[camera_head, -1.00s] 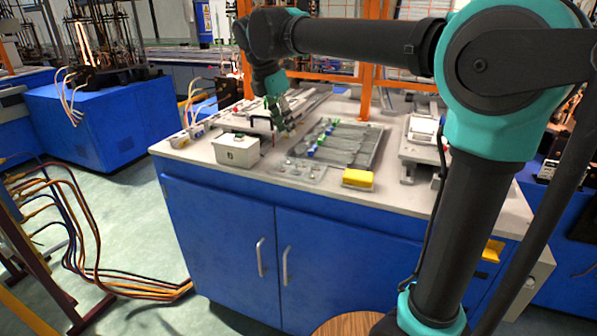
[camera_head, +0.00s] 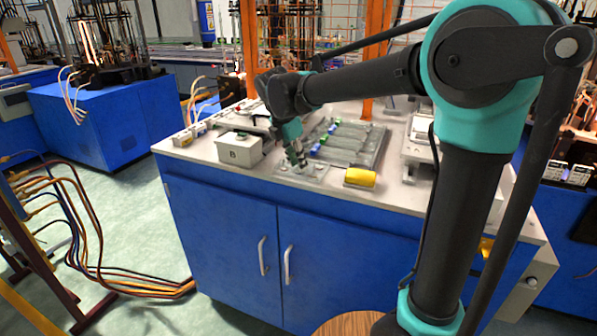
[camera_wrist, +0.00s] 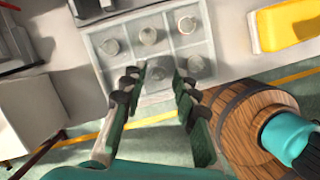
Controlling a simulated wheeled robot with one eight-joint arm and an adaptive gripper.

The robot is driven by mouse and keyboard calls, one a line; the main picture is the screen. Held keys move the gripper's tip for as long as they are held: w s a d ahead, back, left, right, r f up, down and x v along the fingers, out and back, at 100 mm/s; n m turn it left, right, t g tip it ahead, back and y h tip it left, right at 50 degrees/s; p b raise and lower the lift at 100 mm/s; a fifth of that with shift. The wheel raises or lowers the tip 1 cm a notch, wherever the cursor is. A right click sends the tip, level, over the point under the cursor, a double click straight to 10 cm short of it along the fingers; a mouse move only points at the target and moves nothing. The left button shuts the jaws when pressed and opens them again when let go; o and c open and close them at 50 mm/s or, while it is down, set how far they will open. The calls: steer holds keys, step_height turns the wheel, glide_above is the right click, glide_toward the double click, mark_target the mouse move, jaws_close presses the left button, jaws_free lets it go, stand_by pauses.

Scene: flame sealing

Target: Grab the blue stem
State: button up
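Small blue and green stem ends show in the grey tray (camera_head: 372,150) on the bench in the head view. A blue stem (camera_head: 316,148) shows just right of my gripper (camera_head: 298,154), at the tray's near left side. The stems' full shapes are too small to tell. In the wrist view my gripper (camera_wrist: 158,80) is open, with nothing between its fingers. Its fingertips are over the near edge of a clear holder (camera_wrist: 178,45) with several round pieces in its compartments. No blue stem shows in the wrist view.
A yellow block (camera_head: 360,178) lies right of the holder. A white box (camera_head: 240,149) stands left of it. A white device (camera_head: 420,140) stands at the bench's right. The wrist view also shows the yellow block (camera_wrist: 285,22) and a wooden barrel (camera_wrist: 245,120) below the bench edge.

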steer(key=shift+f, duration=0.1)
steer(key=shift+c, duration=0.3)
jaws_close()
